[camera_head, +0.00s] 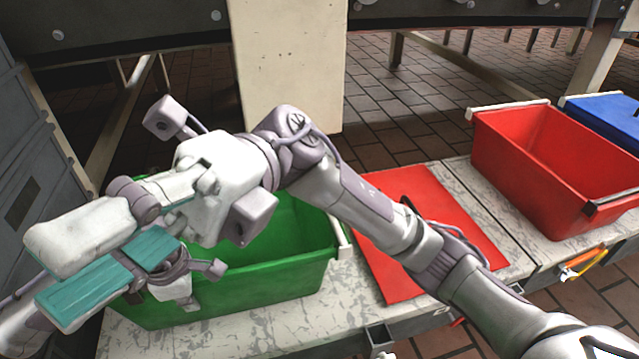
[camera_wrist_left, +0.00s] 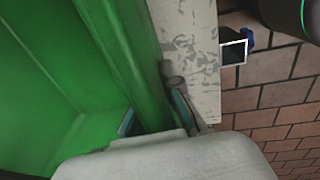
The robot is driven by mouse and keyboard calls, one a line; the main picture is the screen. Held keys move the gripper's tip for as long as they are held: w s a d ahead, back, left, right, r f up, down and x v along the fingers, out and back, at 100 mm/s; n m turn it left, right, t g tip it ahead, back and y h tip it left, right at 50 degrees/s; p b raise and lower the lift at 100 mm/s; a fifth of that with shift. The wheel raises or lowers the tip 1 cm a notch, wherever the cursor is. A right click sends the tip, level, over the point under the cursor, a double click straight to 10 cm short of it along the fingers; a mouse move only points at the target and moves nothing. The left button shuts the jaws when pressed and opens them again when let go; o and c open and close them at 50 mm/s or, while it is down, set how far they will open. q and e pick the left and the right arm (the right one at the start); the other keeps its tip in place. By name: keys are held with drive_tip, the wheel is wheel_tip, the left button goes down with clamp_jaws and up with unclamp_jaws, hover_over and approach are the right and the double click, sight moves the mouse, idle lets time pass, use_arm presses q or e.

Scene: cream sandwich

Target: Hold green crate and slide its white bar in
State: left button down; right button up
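The green crate (camera_head: 285,275) stands on the pale bench at left. A white bar (camera_head: 343,238) lies along its right end; its left end is hidden behind my arms. My left gripper (camera_head: 203,287) is at the crate's near wall. In the left wrist view its fingers lie on either side of the green wall (camera_wrist_left: 132,45), one inside and one outside, closed against it. My right arm reaches across the crate from the lower right. My right gripper (camera_head: 172,205) is above the crate's left part; its fingers overlap other arm parts and cannot be made out clearly.
A red mat (camera_head: 455,215) lies right of the green crate. A red crate (camera_head: 540,165) with end bars stands further right, and a blue crate (camera_head: 605,118) behind it. A pale post (camera_head: 290,60) rises behind. Brick floor lies beyond the bench edges.

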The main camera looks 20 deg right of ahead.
drive_tip(key=w+f+m+t+h, duration=0.55)
drive_tip(key=w+f+t, duration=0.45)
drive_tip(key=w+f, duration=0.4)
drive_tip(key=w+d+f+m+t+h, duration=0.1)
drive_tip(key=w+d+m+t+h, duration=0.7)
drive_tip(key=w+d, duration=1.25)
drive_tip(key=shift+m+g+y, duration=0.25)
drive_tip(key=shift+m+g, duration=0.3)
drive_tip(key=shift+g, duration=0.05)
drive_tip(key=f, duration=0.3)
drive_tip(key=s+d+f, duration=0.1)
drive_tip(key=f, duration=0.3)
drive_tip(key=s+f, duration=0.1)
drive_tip(key=f, duration=0.3)
drive_tip(key=shift+d+f, duration=0.2)
drive_tip(key=shift+f, duration=0.05)
clamp_jaws()
